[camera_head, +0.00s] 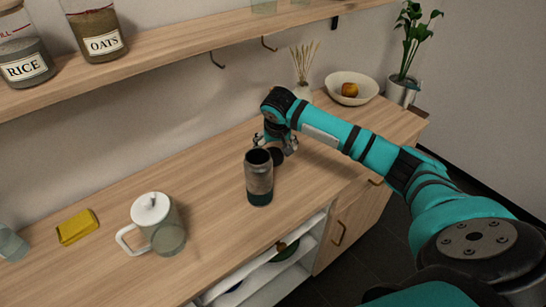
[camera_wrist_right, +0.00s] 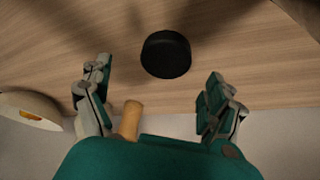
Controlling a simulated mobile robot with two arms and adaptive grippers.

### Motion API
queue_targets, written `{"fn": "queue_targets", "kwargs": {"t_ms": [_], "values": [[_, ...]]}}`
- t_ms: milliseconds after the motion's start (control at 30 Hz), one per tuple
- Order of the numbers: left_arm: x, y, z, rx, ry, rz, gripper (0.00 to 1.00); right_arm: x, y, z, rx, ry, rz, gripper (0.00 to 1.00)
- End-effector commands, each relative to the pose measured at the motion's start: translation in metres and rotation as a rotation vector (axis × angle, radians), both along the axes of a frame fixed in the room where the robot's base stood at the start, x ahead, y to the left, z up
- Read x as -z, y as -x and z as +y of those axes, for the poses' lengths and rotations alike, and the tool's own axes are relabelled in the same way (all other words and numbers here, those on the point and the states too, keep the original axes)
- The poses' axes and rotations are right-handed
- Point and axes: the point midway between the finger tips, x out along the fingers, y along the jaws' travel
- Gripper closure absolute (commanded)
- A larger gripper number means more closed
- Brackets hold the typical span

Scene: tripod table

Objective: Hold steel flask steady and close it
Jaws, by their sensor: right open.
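The steel flask (camera_head: 259,188) stands upright on the wooden counter, with a dark open mouth and a dark green lower part. A round black lid (camera_head: 277,157) lies on the counter just behind and to the right of it. The lid also shows in the right wrist view (camera_wrist_right: 166,54), beyond the fingertips and touched by neither finger. My right gripper (camera_head: 277,144) points down over the lid, open and empty; its spread fingers show in the wrist view (camera_wrist_right: 158,75). My left gripper is in neither view.
A glass jug (camera_head: 168,238) with a white lid and a yellow sponge (camera_head: 77,227) stand to the left. A shelf (camera_head: 180,48) with hooks hangs above.

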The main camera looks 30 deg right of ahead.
Motion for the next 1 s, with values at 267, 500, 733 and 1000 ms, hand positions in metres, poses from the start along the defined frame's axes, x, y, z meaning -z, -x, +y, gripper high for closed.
{"fn": "queue_targets", "kwargs": {"t_ms": [267,500,733,1000], "values": [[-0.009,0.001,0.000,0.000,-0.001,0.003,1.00,0.029,-0.006,0.003,0.000,0.001,0.004,0.09],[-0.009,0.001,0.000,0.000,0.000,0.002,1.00,0.050,-0.014,-0.001,0.000,0.001,0.000,0.09],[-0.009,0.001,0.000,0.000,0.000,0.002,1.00,0.051,-0.014,-0.001,0.000,0.000,-0.001,0.09],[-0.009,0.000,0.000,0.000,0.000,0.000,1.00,0.050,-0.014,-0.001,0.000,0.000,-0.001,0.33]]}}
